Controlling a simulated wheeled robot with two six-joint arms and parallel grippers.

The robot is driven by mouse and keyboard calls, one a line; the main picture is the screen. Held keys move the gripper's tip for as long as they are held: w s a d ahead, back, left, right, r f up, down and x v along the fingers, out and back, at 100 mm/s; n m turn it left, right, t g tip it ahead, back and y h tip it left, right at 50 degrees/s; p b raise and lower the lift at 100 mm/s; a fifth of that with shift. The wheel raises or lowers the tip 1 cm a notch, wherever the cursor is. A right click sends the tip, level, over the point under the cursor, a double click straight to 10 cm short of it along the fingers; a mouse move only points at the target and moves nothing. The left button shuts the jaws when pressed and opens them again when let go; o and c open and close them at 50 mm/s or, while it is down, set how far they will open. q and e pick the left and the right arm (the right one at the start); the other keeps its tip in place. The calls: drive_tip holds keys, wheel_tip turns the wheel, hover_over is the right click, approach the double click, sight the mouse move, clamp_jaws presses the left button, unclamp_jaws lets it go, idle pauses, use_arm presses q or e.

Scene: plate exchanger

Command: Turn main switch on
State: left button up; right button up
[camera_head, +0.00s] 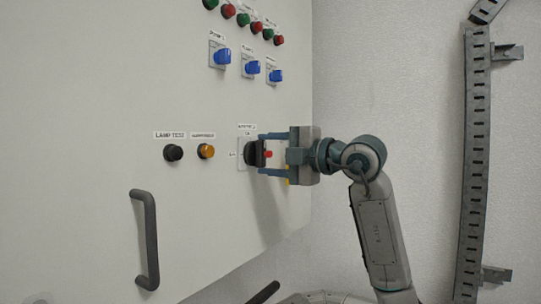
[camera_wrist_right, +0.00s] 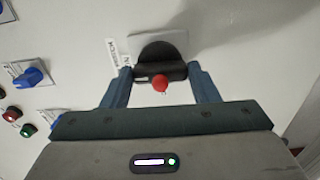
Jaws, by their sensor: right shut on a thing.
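The main switch (camera_head: 256,153) is a black rotary knob on a pale plate on the white cabinet front, at the right end of the lower row. My right gripper (camera_head: 263,153) reaches it from the right, with its two blue fingers above and below the knob. In the right wrist view, the switch (camera_wrist_right: 160,62) sits between the fingertips of my right gripper (camera_wrist_right: 160,75), which is shut on it. A red dot (camera_wrist_right: 160,84) shows in front of the knob. My left gripper is not in view.
A black lamp-test button (camera_head: 173,153) and an orange button (camera_head: 206,151) are left of the switch. Several blue knobs (camera_head: 222,57) are above. A dark cabinet handle (camera_head: 146,240) stands out at lower left. A perforated metal rail (camera_head: 474,160) runs up the right wall.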

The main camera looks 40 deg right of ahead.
drive_tip(key=o, duration=1)
drive_tip(key=b+v, duration=0.5)
drive_tip(key=v, duration=0.5)
drive_tip(key=shift+s+d, duration=0.15)
drive_tip(key=shift+s, duration=0.25)
